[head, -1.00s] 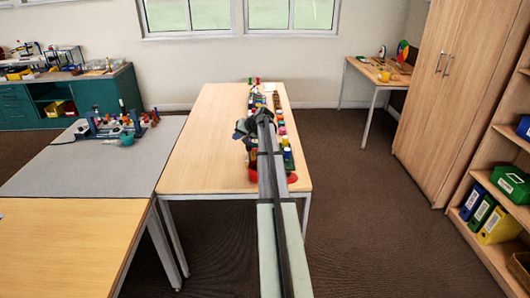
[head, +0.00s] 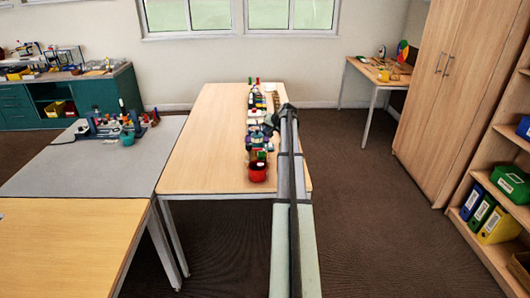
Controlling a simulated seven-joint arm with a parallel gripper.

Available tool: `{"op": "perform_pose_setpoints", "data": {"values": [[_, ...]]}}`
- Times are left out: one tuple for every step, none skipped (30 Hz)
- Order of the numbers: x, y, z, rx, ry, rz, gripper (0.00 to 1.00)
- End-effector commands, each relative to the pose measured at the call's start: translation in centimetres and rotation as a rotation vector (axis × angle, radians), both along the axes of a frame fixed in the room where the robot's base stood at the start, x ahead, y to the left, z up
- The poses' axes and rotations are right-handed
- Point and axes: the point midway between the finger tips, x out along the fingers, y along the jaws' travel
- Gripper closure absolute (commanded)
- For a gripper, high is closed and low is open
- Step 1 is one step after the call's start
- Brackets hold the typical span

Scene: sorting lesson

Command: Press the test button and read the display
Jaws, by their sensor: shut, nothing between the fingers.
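My arm reaches from the bottom of the head view over the right side of the wooden table (head: 205,140). My gripper (head: 268,122) is small and dark at the arm's far end, over the row of items on that table. It is shut, with nothing seen in it. A test button and a display cannot be made out; they may be among the small items or hidden behind my arm. I cannot tell whether the gripper touches anything.
A red pot (head: 258,172) stands near the table's front edge, with several small coloured items behind it. The table's left half is clear. A grey table (head: 95,165) with a rack of tools adjoins on the left. A tall cupboard (head: 440,90) stands at the right.

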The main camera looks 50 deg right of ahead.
Motion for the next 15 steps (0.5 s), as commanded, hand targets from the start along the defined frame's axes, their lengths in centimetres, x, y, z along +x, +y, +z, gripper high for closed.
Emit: {"op": "perform_pose_setpoints", "data": {"values": [[0.0,0.0,0.0,0.0,0.0,0.0,1.0],[0.0,0.0,-0.1,0.0,0.0,0.0,1.0],[0.0,0.0,-0.1,0.001,0.001,0.001,1.0],[0.0,0.0,-0.2,0.001,0.001,0.001,1.0],[0.0,0.0,-0.3,0.001,0.001,0.001,1.0],[0.0,0.0,-0.5,0.001,0.001,0.001,1.0],[0.0,0.0,-0.6,0.001,0.001,0.001,1.0],[0.0,0.0,-0.8,0.001,0.001,0.001,1.0],[0.0,0.0,-1.0,0.001,0.001,0.001,1.0],[0.0,0.0,-1.3,0.001,0.001,0.0,1.0],[0.0,0.0,-1.5,0.002,0.001,0.0,1.0],[0.0,0.0,-1.9,0.002,0.001,0.0,1.0],[0.0,0.1,-2.2,0.003,0.002,0.001,1.0],[0.0,0.1,-2.5,0.002,0.002,0.002,1.0],[0.0,0.1,-2.9,0.001,0.001,0.001,1.0]]}}
